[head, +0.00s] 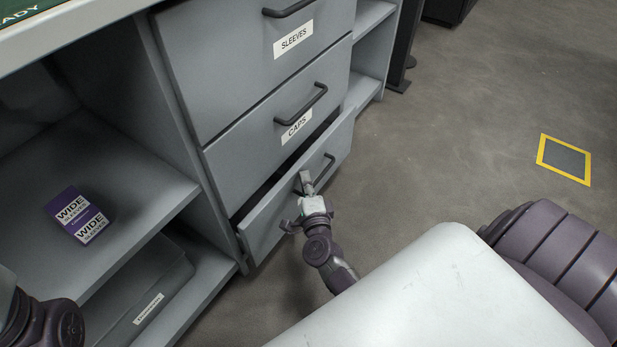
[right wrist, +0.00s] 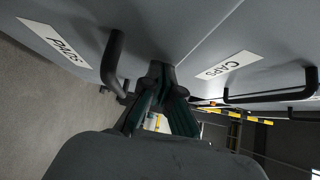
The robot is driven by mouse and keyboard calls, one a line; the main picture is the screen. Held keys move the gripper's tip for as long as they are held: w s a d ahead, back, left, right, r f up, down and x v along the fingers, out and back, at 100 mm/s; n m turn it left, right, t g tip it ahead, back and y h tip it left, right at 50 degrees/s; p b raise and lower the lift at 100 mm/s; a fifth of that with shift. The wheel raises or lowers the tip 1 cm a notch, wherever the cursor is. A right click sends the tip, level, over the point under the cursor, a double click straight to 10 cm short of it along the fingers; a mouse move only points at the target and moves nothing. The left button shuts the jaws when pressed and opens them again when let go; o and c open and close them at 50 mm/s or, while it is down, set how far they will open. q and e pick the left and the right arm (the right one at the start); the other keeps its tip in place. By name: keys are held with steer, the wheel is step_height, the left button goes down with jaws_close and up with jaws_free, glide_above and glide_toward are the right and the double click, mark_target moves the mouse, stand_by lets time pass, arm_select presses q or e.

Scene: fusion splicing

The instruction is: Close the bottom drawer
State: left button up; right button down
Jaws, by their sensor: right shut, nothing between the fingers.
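The bottom drawer (head: 264,224) of the grey cabinet stands partly open, with a dark gap above its front. Its dark bar handle (head: 329,161) is on the front panel. My right gripper (head: 300,195) is at the drawer front, beside the handle. It is shut and empty, with its tips (right wrist: 161,73) close to the panel; I cannot tell if they touch. My left gripper is out of view.
Above are the "CAPS" drawer (head: 235,148) and the "SLEEVES" drawer (head: 230,60), which look closed. Open shelves on the left hold a purple "WIDE" box (head: 77,215) and a labelled grey case (head: 140,295). Floor to the right is clear around a yellow-edged marking (head: 565,160).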

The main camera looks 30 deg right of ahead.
mark_target(292, 180)
steer(key=w, duration=0.1)
steer(key=w+a, duration=0.1)
steer(key=w, duration=0.2)
steer(key=shift+a, duration=0.3)
steer(key=shift+w+r, duration=0.1)
steer(key=shift+r, duration=0.1)
steer(key=shift+a, duration=0.1)
